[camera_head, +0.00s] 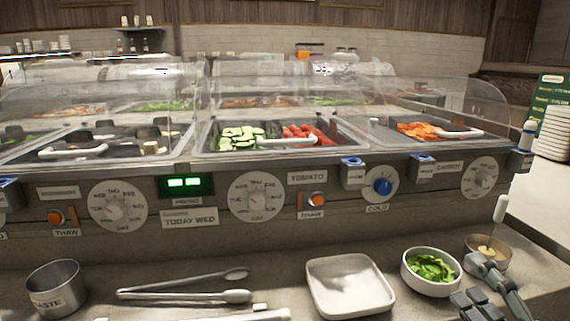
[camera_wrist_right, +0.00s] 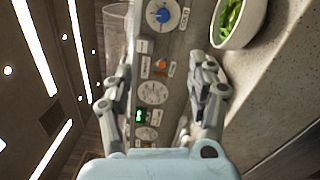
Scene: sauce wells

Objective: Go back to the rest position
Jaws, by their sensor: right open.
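My right gripper (camera_head: 488,285) is at the lower right of the head view, over the counter near the bowls. Its fingers are spread apart with nothing between them; the right wrist view shows the open fingers (camera_wrist_right: 160,100) in front of the dial panel. My left gripper is not in view.
A bowl of green leaves (camera_head: 432,285) and a metal bowl (camera_head: 474,244) stand close by my right gripper. A white square dish (camera_head: 350,312), tongs (camera_head: 185,296) and a metal cup (camera_head: 57,288) sit further left. The dial panel (camera_head: 330,190) rises behind, under clear covers.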

